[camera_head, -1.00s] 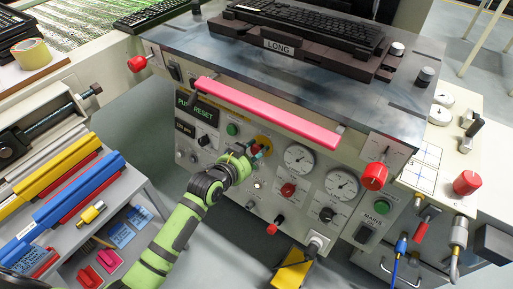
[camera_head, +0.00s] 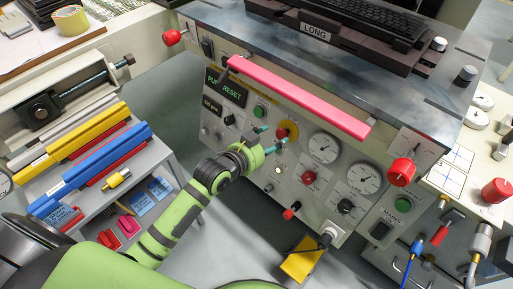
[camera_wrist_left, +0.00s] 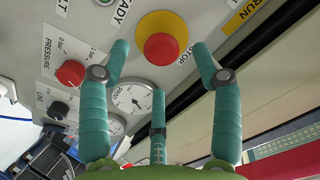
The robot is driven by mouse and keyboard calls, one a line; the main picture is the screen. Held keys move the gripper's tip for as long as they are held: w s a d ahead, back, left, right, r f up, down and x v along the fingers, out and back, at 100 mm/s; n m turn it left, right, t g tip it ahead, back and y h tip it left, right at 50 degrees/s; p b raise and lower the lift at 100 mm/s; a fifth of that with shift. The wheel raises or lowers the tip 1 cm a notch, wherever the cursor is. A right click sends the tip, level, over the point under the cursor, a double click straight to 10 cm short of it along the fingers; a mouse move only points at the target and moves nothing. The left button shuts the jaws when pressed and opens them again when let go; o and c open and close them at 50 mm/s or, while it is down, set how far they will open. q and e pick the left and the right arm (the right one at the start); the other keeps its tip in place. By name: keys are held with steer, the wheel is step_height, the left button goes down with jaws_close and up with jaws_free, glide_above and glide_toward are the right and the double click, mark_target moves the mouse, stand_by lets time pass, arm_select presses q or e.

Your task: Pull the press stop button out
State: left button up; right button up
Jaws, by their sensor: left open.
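The press stop button (camera_head: 284,132) is a red round knob on a yellow disc on the machine's front panel. It shows large in the left wrist view (camera_wrist_left: 162,42), with the word STOP beside it. My left gripper (camera_head: 272,137) is open and empty, just left of the button in the head view. In the left wrist view its teal fingers (camera_wrist_left: 160,50) are spread, two on either side of the button and one below, all apart from it. I cannot tell how far out the knob stands. My right gripper is not in view.
A pink bar (camera_head: 300,98) runs along the panel above the button. Gauges (camera_head: 323,147), a red knob (camera_head: 309,177) and a green READY-side button (camera_head: 259,111) are nearby. A shelf with coloured bars (camera_head: 100,150) stands at the left. Grey floor lies between.

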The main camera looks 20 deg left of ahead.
arm_select(q)
steer(key=v, duration=0.7)
steer(key=shift+s, duration=0.25)
